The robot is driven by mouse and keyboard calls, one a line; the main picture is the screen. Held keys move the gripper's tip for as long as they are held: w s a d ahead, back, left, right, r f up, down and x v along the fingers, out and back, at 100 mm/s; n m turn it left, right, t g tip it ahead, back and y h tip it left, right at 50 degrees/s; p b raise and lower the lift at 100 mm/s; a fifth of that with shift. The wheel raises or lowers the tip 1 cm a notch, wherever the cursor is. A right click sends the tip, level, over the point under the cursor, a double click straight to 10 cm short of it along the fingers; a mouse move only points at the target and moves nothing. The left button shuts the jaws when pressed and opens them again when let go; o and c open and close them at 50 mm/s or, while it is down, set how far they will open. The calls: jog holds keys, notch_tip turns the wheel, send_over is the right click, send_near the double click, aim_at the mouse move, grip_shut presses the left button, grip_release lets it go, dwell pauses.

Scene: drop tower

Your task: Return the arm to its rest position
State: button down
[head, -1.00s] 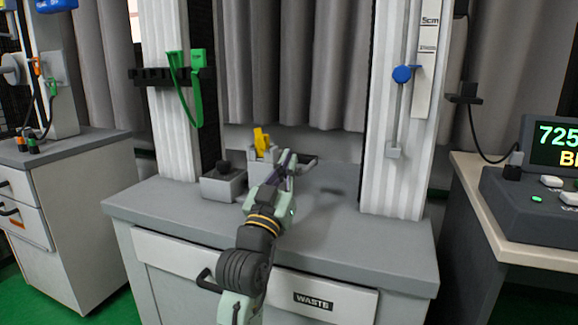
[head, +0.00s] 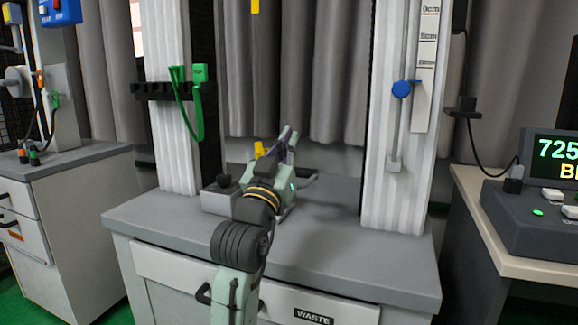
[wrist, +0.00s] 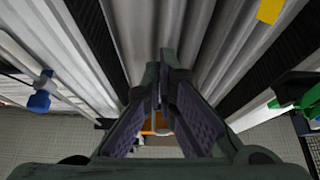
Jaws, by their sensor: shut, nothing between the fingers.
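My arm reaches over the grey-topped cabinet (head: 350,262) in the head view. My gripper (head: 289,134) points up and away between the two white columns, above the bench top. In the wrist view, my gripper (wrist: 161,95) has its fingers together with nothing between them. In the head view, my arm hides part of a small grey fixture with a yellow piece (head: 259,149) behind it.
A grey block with a black knob (head: 222,186) sits left of my arm. The left column bears a green clip (head: 197,100), the right one a blue knob (head: 402,88). A control box (head: 535,205) stands at right. The bench top's right half is clear.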

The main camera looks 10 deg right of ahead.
notch_tip(320, 180, up, 2)
jog(key=shift+r, duration=0.1)
